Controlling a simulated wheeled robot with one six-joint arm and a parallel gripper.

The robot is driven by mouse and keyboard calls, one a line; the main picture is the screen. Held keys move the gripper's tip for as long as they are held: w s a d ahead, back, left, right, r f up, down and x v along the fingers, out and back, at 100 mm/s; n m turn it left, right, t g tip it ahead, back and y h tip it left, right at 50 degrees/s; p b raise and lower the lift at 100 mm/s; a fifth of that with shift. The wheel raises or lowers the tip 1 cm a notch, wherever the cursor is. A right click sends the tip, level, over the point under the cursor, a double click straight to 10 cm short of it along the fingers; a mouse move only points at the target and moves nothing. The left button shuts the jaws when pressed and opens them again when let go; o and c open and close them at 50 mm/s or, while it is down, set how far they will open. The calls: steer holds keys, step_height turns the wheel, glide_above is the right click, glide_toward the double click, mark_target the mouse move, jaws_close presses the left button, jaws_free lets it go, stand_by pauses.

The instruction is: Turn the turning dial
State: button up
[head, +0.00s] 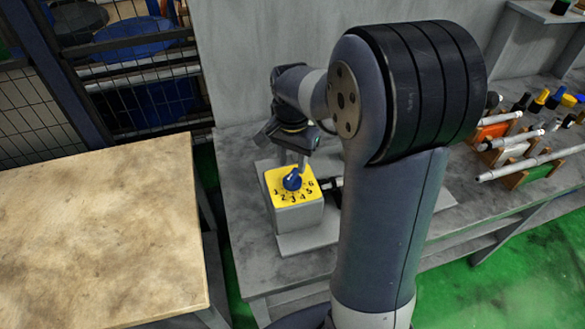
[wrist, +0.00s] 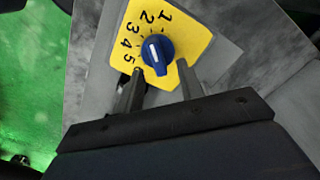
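The turning dial is a round blue knob (head: 292,181) with a white mark, on the yellow numbered face of a grey box (head: 298,215). In the wrist view the knob (wrist: 158,57) is near the top centre, with numbers around its upper and left side. Its white line runs nearly up and down in that view; I cannot tell the exact setting. My gripper (wrist: 160,75) is open, its two fingers apart on the lower left and lower right of the knob. Contact with the knob cannot be told. In the head view my gripper (head: 303,163) is just above the dial, partly hidden.
The box stands on a grey plate on a grey workbench (head: 250,225). A beige table (head: 100,235) is at the left, across a gap. Racks with pale rods (head: 530,165) and small coloured items lie on the bench at the right. A grey wall panel (head: 250,70) stands behind.

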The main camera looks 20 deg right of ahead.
mark_target(293, 172)
steer(key=shift+s+d+f, duration=0.1)
steer(key=shift+f, duration=1.7)
steer(key=shift+c, duration=0.6)
jaws_close()
